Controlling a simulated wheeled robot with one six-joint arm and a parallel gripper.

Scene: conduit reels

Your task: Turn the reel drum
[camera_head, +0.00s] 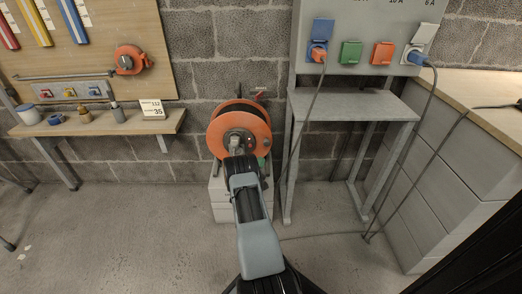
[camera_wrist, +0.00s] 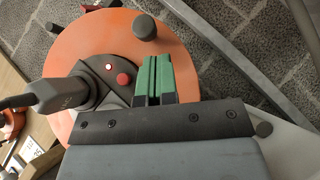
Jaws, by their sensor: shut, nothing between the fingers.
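The orange reel drum (camera_head: 218,138) stands upright on a grey stand in front of the block wall. Its orange disc (camera_wrist: 190,50) fills much of the wrist view. A grey plug (camera_wrist: 62,92) sits in the hub, beside a lit red lamp (camera_wrist: 108,66) and a red button (camera_wrist: 123,79). My gripper (camera_wrist: 156,75) is shut and empty, its green fingers together in front of the disc, right of the hub. I cannot tell whether they touch it.
A metal table (camera_head: 350,104) stands right of the reel under a grey socket panel (camera_head: 338,30) with hanging cables. A wooden shelf (camera_head: 100,126) with small items is at left. A workbench (camera_head: 475,100) is at right. The floor at left is mostly clear.

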